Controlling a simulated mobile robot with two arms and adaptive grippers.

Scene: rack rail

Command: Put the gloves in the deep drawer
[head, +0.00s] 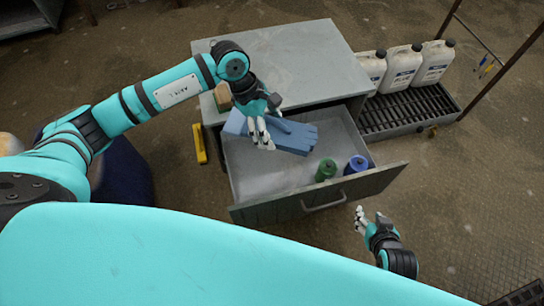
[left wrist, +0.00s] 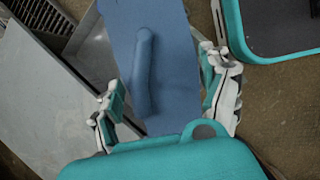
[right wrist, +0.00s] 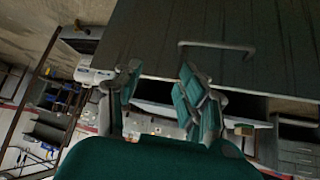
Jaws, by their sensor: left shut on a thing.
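The blue gloves (head: 291,139) are in my left gripper (head: 262,136), over the back part of the open drawer. They also show in the left wrist view (left wrist: 165,50), between the two fingers. I cannot tell whether they touch the drawer floor. The drawer (head: 262,212) is pulled out from the grey cabinet (head: 290,60). My right gripper (head: 368,218) is in front of the drawer front, near its handle (head: 324,203). In the right wrist view its fingers (right wrist: 160,78) are apart with nothing between them, and the handle (right wrist: 216,46) shows beyond.
A green spool (head: 326,170) and a blue spool (head: 356,165) stand at the drawer's right front. White jugs (head: 403,68) stand on a grated tray (head: 412,112) at the right. A yellow object (head: 200,143) is left of the drawer. The drawer's left front is clear.

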